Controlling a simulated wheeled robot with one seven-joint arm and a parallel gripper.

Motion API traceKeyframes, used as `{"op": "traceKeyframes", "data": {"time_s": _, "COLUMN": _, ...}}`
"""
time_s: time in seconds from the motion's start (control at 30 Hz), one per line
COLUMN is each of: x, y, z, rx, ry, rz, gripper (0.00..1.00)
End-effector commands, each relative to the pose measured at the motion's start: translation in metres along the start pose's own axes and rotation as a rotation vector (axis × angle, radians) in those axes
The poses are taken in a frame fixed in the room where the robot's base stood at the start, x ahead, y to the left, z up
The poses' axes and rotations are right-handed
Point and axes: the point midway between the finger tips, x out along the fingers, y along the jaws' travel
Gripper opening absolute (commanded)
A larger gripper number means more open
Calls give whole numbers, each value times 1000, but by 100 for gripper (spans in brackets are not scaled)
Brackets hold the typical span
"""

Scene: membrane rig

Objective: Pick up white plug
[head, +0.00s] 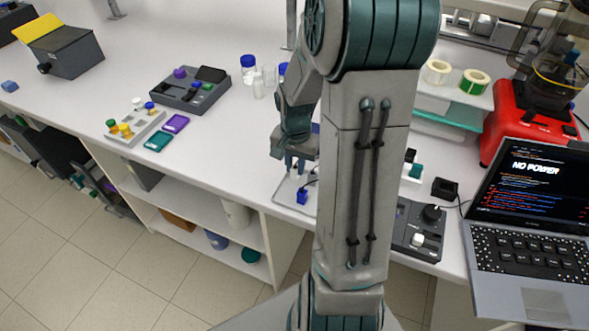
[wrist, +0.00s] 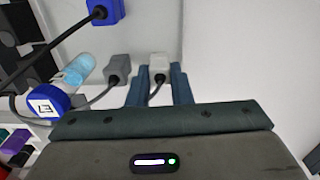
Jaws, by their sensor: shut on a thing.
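In the wrist view the white plug (wrist: 158,61) sits between the two fingers of my gripper (wrist: 158,76), its cable curving down from it. My gripper is shut on it. In the head view my gripper (head: 301,167) points down over a pale tray (head: 282,204) near the front edge of the bench; I cannot make out the white plug there. A grey plug (wrist: 117,68) is just left of my gripper in the wrist view. A blue plug (wrist: 102,11) is farther up; it also shows in the head view (head: 302,197).
A blue-capped vial (wrist: 72,80) lies left of the grey plug. Cables run close by. In the head view, a laptop (head: 525,220) and a dark device with a knob (head: 420,232) stand right of my arm.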

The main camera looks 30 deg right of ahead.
Motion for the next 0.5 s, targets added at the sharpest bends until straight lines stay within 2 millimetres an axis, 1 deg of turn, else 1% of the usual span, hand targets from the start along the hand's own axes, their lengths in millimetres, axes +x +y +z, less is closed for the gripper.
{"op": "traceKeyframes", "data": {"time_s": 0.17, "x": -4, "y": 0, "z": 0, "rx": -1, "ry": 1, "rz": 0, "gripper": 0}}
{"op": "traceKeyframes", "data": {"time_s": 0.27, "x": -10, "y": 0, "z": 0, "rx": 0, "ry": 2, "rz": 0, "gripper": 0}}
{"op": "traceKeyframes", "data": {"time_s": 0.37, "x": -23, "y": -1, "z": -1, "rx": 1, "ry": 4, "rz": -2, "gripper": 0}}
{"op": "traceKeyframes", "data": {"time_s": 0.47, "x": -43, "y": -1, "z": -1, "rx": -1, "ry": 6, "rz": -3, "gripper": 0}}
{"op": "traceKeyframes", "data": {"time_s": 0.5, "x": -47, "y": 11, "z": -4, "rx": 5, "ry": 4, "rz": -1, "gripper": 0}}
